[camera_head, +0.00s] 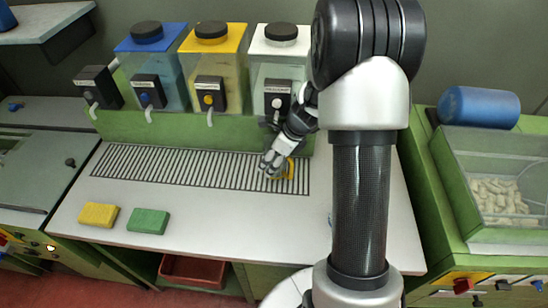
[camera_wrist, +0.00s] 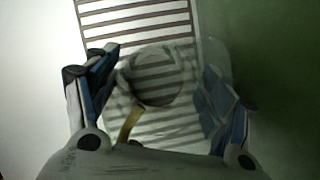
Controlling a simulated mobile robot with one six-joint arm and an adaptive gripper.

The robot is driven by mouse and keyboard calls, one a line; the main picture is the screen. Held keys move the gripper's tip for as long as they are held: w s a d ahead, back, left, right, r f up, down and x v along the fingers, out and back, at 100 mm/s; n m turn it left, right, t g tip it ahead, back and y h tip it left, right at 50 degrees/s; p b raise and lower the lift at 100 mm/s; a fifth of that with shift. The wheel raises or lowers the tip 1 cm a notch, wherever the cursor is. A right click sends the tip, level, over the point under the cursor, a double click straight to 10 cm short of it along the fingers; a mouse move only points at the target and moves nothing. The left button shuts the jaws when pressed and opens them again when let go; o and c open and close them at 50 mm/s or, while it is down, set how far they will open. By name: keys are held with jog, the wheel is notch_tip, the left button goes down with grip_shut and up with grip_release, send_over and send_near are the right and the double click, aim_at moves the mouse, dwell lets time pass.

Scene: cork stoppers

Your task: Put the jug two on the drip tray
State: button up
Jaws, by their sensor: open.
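A clear, see-through jug (camera_wrist: 158,88) with a yellow handle (camera_wrist: 130,124) stands over the slatted drip tray (camera_wrist: 135,16), whose bars show through it. In the head view its yellow part (camera_head: 288,172) shows at the right end of the drip tray (camera_head: 180,168); the rest is mostly hidden or too clear to make out. My gripper (camera_head: 272,164) is low over that end of the tray. In the wrist view my gripper (camera_wrist: 160,84) is open, with one finger on each side of the jug. Whether the fingers touch it I cannot tell. No number on the jug is readable.
Dispensers with blue (camera_head: 150,65), yellow (camera_head: 213,65) and white (camera_head: 275,65) lids stand behind the tray, their spouts above its back edge. Yellow (camera_head: 99,214) and green (camera_head: 148,221) sponges lie at the front left. The white counter (camera_head: 240,230) in front is clear.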

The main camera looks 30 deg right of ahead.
jog(key=p+v, duration=0.4)
jog(key=v, duration=0.8)
jog(key=shift+p, duration=0.35)
jog(key=shift+s+f, duration=0.1)
jog(key=shift+s, duration=0.05)
